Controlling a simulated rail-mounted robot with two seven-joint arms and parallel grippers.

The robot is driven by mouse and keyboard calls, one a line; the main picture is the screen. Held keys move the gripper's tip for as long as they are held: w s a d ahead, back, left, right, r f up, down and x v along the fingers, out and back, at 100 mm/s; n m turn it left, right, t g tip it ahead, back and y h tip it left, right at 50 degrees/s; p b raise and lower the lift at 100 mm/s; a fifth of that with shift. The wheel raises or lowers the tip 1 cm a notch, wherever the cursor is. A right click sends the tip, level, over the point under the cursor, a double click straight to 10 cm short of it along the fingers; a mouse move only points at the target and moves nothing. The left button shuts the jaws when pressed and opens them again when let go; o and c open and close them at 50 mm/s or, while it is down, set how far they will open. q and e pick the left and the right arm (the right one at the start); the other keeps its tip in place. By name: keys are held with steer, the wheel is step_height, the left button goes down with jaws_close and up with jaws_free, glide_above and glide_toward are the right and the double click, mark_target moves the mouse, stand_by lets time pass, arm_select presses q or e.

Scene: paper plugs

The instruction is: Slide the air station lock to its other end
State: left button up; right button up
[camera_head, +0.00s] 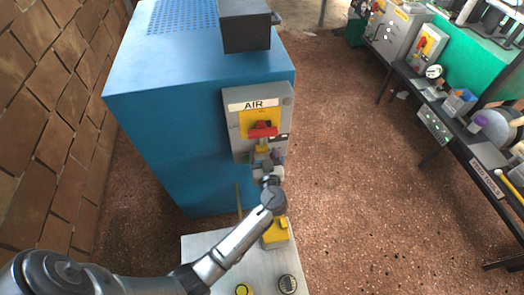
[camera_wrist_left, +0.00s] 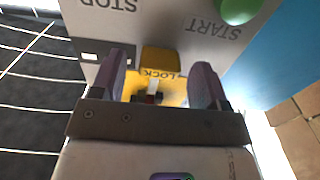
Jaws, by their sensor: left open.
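The air station panel (camera_head: 283,97) is grey, with an AIR label, and is fixed to a blue cabinet. A red handle (camera_head: 263,130) sits across a yellow plate on it. Below, a small yellow lock part (camera_head: 262,148) shows just above my left gripper (camera_head: 264,160). In the left wrist view the panel lettering is upside down. A yellow lock piece (camera_wrist_left: 160,60) marked LOCK lies ahead, between the two purple fingers of my left gripper (camera_wrist_left: 160,86). The fingers are apart on either side of it; whether they touch it I cannot tell. My right gripper is not in view.
The blue cabinet (camera_head: 170,115) has a dark box (camera_head: 246,28) on top. A grey pedestal with yellow parts (camera_head: 276,233) stands below my arm. A green START button (camera_wrist_left: 238,8) is near the lock. A tool bench (camera_head: 440,130) is at right; the floor between is clear.

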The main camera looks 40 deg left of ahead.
arm_select(q)
steer(key=shift+x, duration=1.1)
steer(key=shift+c, duration=0.4)
